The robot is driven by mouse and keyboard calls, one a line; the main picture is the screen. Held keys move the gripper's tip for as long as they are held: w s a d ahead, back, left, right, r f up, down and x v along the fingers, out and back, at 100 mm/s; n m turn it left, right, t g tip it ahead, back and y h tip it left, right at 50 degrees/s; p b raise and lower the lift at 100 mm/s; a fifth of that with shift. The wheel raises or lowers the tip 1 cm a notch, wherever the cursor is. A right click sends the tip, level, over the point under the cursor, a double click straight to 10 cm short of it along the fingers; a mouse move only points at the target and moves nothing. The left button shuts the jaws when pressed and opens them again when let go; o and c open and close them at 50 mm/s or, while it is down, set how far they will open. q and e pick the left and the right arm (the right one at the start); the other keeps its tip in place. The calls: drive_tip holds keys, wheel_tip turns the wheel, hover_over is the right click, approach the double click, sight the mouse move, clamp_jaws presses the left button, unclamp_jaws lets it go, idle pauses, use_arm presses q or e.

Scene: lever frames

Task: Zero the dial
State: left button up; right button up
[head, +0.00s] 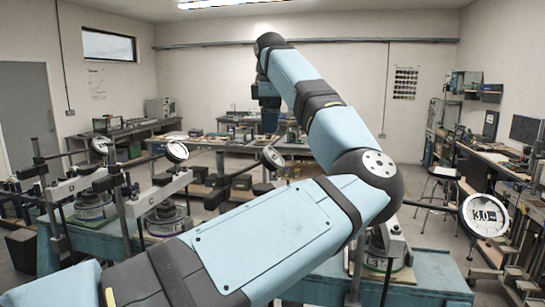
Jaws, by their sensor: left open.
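Several lever frames with round white dials stand on blue-green benches. The nearest dial (485,215) is at the right and shows large dark figures that look like 3.0; I cannot read its pointer. Another dial (177,152) is on the lever frame (160,192) at the left, with a further dial (101,145) behind it. A dial (272,157) shows edge-on near the centre. My left arm crosses the view and hides much of the right lever frame. My left gripper (269,124) hangs high near the centre, small and dark, open and apart from the dials.
A stool (440,185) stands on the floor at the right. A cluttered workbench (495,160) runs along the right wall, and more benches (225,143) stand at the back. The lever frames' upright posts and long beams crowd the left side.

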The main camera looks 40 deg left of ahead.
sight(273, 153)
use_arm(q)
drive_tip(key=f, duration=0.3)
drive_tip(key=w+a+f+p, duration=0.1)
drive_tip(key=f, duration=0.3)
drive_tip(key=w+f, duration=0.1)
drive_tip(key=f, duration=0.2)
drive_tip(key=shift+a+f+p, duration=0.25)
drive_tip(key=shift+f+p, duration=0.1)
drive_tip(key=shift+p, duration=0.05)
drive_tip(key=shift+s, duration=0.1)
drive_tip(key=c, duration=0.9)
drive_tip(key=shift+f+b, duration=0.2)
drive_tip(key=shift+b, duration=0.5)
drive_tip(key=shift+c, duration=0.2)
drive_tip(key=shift+n+t+y+b, duration=0.3)
drive_tip(key=shift+n+b, duration=0.2)
drive_tip(key=shift+b, duration=0.5)
drive_tip(key=shift+d+r, duration=0.1)
drive_tip(key=shift+r, duration=0.15)
